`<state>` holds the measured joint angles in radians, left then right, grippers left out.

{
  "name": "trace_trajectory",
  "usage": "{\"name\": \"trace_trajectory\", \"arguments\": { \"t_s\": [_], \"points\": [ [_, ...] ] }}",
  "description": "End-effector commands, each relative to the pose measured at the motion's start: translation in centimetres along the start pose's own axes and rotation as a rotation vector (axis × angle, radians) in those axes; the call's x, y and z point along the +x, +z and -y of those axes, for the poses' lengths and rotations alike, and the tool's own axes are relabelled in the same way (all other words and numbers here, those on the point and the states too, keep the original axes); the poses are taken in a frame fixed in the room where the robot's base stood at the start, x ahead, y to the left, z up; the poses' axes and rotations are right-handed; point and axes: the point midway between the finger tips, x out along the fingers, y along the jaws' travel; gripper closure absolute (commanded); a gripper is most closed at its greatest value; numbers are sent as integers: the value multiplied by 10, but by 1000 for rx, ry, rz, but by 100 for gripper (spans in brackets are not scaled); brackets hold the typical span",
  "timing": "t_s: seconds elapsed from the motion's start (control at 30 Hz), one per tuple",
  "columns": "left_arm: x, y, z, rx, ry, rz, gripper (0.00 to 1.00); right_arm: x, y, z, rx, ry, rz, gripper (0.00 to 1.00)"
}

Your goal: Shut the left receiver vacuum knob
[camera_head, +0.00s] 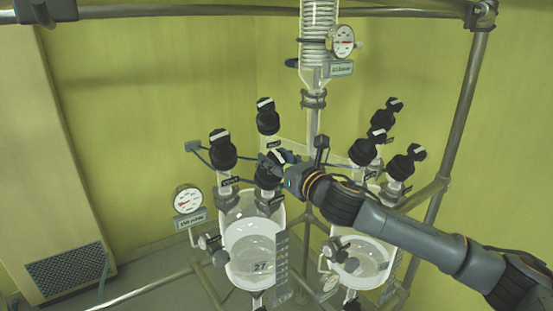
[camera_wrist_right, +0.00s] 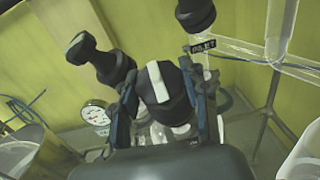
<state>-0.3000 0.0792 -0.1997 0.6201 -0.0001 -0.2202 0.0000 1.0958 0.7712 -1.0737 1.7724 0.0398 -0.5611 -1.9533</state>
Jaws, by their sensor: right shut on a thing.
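The left receiver (camera_head: 240,238) is a clear glass vessel with several black knobs on top. My right gripper (camera_head: 273,162) is shut on the front right knob (camera_head: 268,179) of this receiver. In the wrist view this black knob (camera_wrist_right: 165,90) has a white stripe on top and sits between the two fingers (camera_wrist_right: 168,108). Other black knobs stand at the left (camera_head: 222,150) and behind (camera_head: 267,117); their white stripes show. Small labels are too small to read surely, so I cannot tell which knob is the vacuum one. My left gripper is not in view.
The right receiver (camera_head: 362,262) with several black knobs (camera_head: 365,149) stands under my right forearm. A gauge (camera_head: 188,199) is at the left and a glass coil column (camera_head: 318,35) rises behind. Metal frame pipes (camera_head: 462,100) surround the glassware.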

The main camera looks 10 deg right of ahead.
Motion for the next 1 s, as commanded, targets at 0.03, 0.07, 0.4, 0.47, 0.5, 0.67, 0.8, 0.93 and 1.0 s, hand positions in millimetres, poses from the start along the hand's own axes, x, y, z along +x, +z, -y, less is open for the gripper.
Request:
{"name": "trace_trajectory", "arguments": {
  "t_s": [0.03,0.07,0.4,0.47,0.5,0.67,0.8,0.93,1.0],
  "points": [
    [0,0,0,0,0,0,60,0,0,0,4,-6,0,86],
    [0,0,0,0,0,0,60,0,0,0,7,-11,0,86],
    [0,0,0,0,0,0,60,0,0,-2,100,-167,1,86],
    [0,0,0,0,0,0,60,0,0,-3,127,-211,0,86],
    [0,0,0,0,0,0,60,0,0,-2,145,-243,1,86],
    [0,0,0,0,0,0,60,1,1,-2,222,-374,1,86],
    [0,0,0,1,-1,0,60,1,1,-2,290,-490,2,86],
    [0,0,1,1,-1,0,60,1,1,-2,351,-598,0,86],
    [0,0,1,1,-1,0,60,1,1,-2,384,-656,1,86]
  ]
}}
